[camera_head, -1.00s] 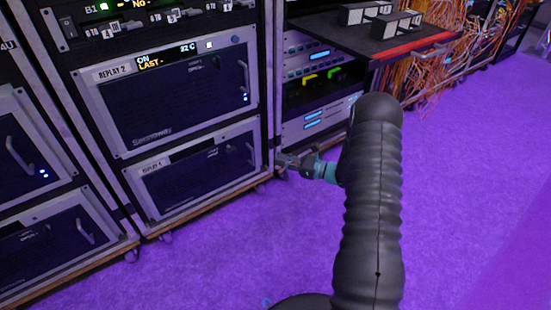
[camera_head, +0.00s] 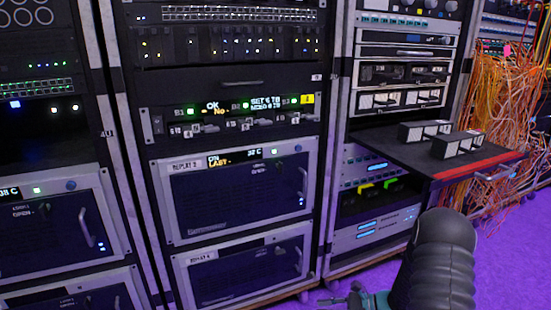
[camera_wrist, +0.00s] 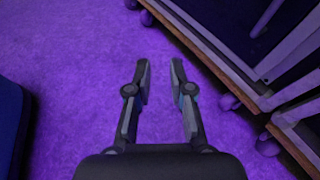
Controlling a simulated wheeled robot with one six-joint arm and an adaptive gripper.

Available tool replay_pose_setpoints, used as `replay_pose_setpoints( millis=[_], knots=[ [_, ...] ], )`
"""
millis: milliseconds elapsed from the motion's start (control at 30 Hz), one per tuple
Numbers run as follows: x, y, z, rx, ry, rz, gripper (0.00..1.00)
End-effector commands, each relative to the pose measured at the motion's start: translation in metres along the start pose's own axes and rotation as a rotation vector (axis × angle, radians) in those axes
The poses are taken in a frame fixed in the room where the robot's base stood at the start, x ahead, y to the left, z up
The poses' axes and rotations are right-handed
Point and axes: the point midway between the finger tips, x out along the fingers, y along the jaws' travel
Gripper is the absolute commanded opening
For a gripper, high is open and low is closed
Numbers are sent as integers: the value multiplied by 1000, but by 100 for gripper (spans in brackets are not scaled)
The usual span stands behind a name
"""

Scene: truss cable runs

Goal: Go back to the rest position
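My gripper (camera_wrist: 161,80) points down over the purple carpet in the wrist view. Its two fingers stand apart with nothing between them, only carpet. In the head view my gripper (camera_head: 342,300) is small and partly cut off at the bottom edge, low in front of the racks. My dark ribbed arm rises at the lower right and hides part of the floor there.
The rack with the REPLAY 2 unit (camera_head: 235,197) stands close ahead. A pulled-out shelf (camera_head: 410,155) with a red front edge juts out at right. Orange cables (camera_head: 500,110) hang beyond it. Carpet (camera_wrist: 75,80) is clear left of my gripper; rack casters (camera_wrist: 230,102) are at right.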

Motion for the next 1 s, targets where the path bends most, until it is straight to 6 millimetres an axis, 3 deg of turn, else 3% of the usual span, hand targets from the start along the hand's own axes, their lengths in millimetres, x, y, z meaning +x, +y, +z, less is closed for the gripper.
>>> replay_pose_setpoints(
  millis=[400, 1000],
  knots=[
    [-42, 86, 84, -409, 287, 407, 21],
    [-128, 156, 207, -1038, 680, 801, 21]
  ],
)
